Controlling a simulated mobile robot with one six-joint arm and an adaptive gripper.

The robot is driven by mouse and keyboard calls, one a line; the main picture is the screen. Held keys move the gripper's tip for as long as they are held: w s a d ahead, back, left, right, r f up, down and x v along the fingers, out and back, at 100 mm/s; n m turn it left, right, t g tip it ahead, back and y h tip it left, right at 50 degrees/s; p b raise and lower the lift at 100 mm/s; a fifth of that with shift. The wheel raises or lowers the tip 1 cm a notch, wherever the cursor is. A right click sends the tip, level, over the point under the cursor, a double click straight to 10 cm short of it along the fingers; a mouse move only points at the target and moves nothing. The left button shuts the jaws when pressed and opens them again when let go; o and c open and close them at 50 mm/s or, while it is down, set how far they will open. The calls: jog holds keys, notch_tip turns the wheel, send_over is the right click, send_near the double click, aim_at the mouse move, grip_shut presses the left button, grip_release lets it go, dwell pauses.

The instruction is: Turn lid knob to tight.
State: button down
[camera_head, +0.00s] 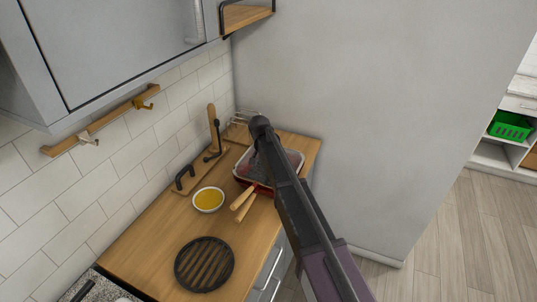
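I cannot make out a lid knob in the head view. A red and white rectangular dish (296,157) stands at the back of the wooden counter. My dark arm rises from the lower right and covers much of it, so I cannot tell whether a lid or knob is there. My gripper cannot be made out; the far end of the visible arm is above the dish's back side.
On the wooden counter (150,250) are a bowl of yellow contents (208,199), wooden handles (243,201), a round black grate (204,264) and a wooden board with black handles (187,178). A grey cabinet (110,45) hangs above. A grey wall (400,100) stands right.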

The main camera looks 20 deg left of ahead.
dwell(0.4)
jog(key=c, duration=0.6)
grip_release()
jog(key=shift+d+n, duration=0.1)
jog(key=shift+n, duration=0.3)
jog(key=shift+d+n+y, duration=0.1)
jog(key=shift+n+y, duration=0.3)
jog(key=shift+n, duration=0.4)
jog(key=shift+w+d+n+g+y, duration=0.15)
jog(key=shift+n+y, duration=0.3)
jog(key=shift+n, duration=0.65)
jog(key=shift+d+n+g+y, duration=0.15)
jog(key=shift+n+y, duration=0.3)
jog(key=shift+n, duration=0.65)
jog(key=p+v, duration=1.3)
jog(key=v, duration=0.1)
jog(key=s+d+f+n+g+b, duration=0.1)
jog(key=d+f+n+b, duration=0.1)
jog(key=d, duration=0.6)
jog(key=s+d+f+n+g+h+b, duration=0.1)
jog(key=d+n, duration=0.3)
jog(key=d, duration=0.4)
jog(key=s+d+f+n+g+h+b, duration=0.1)
jog(key=s+d+f+n+g+b, duration=0.1)
jog(key=d, duration=0.6)
notch_tip(320, 180, down, 2)
jog(key=shift+d+f+n+b, duration=0.1)
jog(key=shift+n+b, duration=0.25)
jog(key=shift+n, duration=0.45)
